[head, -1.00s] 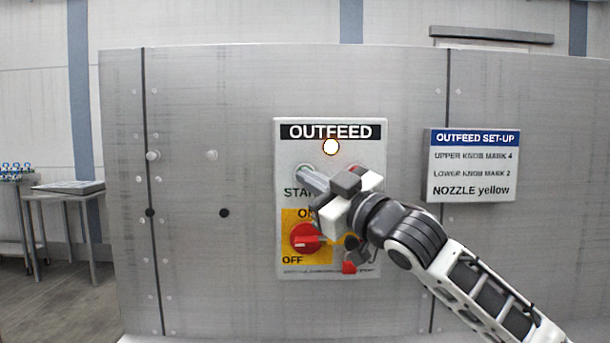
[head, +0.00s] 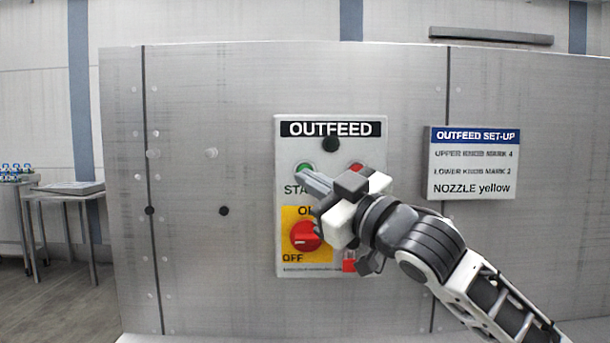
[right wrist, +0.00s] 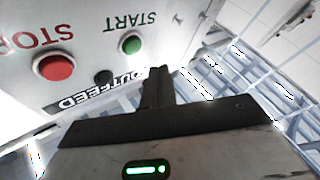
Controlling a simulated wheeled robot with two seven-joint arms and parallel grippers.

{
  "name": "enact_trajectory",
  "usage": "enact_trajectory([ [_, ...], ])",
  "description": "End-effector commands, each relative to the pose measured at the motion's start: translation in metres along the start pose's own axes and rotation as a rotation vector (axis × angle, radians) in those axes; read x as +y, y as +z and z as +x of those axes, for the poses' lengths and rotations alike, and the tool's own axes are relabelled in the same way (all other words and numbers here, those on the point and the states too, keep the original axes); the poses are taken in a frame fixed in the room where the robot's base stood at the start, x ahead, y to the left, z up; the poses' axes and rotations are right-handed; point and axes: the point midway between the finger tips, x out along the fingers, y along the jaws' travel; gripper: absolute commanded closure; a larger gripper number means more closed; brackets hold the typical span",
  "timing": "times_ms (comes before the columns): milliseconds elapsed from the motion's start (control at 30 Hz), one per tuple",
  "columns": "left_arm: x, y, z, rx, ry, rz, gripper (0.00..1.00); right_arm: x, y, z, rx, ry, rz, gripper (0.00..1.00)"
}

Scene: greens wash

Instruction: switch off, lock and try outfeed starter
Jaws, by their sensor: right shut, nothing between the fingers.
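The grey OUTFEED starter box (head: 288,190) is on the metal panel in the head view. Its lamp (head: 331,144) is dark. My right gripper (head: 310,179) is shut and empty, its tips by the green START button (head: 304,168); contact cannot be told. In the right wrist view the green button (right wrist: 131,44) stands clear of the shut fingers (right wrist: 157,80). The red STOP button (right wrist: 57,67) is partly hidden in the head view. The red rotary switch (head: 304,237) sits on a yellow plate marked ON and OFF. A red item (head: 349,261), partly hidden, is at lower right. My left gripper is not in view.
An OUTFEED SET-UP sign (head: 472,164) is on the panel to the right. A small table (head: 65,195) stands at far left. The panel (head: 200,110) left of the box is mostly flat, with bolts and dark holes. My right forearm covers the lower right.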

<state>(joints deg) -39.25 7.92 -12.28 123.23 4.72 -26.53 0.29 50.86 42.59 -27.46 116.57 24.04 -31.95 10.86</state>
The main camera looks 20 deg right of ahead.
Motion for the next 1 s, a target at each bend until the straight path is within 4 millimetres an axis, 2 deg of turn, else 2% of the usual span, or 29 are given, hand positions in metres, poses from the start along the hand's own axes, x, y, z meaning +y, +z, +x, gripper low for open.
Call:
enact_trajectory([
  [300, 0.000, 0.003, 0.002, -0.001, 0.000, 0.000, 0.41, -0.012, -0.012, -0.017, 0.000, 0.000, -0.001, 1.00],
  [867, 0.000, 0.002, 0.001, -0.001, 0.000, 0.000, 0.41, -0.012, -0.013, -0.017, 0.000, 0.000, 0.000, 1.00],
  [1000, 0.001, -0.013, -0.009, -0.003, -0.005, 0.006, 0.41, -0.003, -0.031, -0.011, 0.000, 0.001, -0.001, 1.00],
])
